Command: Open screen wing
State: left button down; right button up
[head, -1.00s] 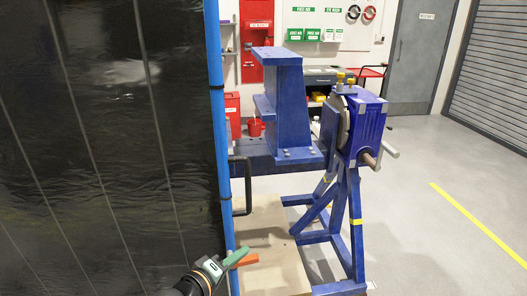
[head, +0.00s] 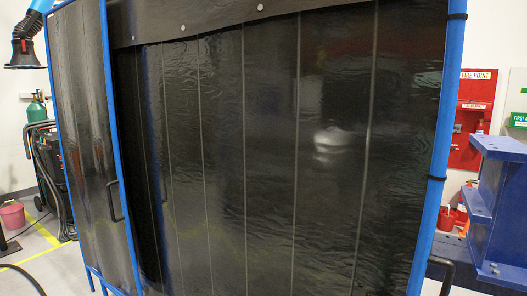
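A dark, glossy strip-curtain screen fills most of the head view. Its wide main panel (head: 270,170) hangs inside a blue tubular frame, whose right post (head: 437,150) slants down the right side. A narrower dark wing (head: 85,130) in its own blue frame stands at the left, at an angle to the main panel. A black handle (head: 116,200) is on the right part of this wing. Neither of my grippers is in view.
A blue metal jig part (head: 500,215) stands close to the right post. At the left are a black welding machine with a green cylinder (head: 38,112), a pink bucket (head: 12,215), a black extraction hood (head: 24,50) and floor with yellow lines. A red fire point (head: 470,125) is behind.

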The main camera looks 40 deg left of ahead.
aim_at(77, 41)
jog(key=u, duration=2.3)
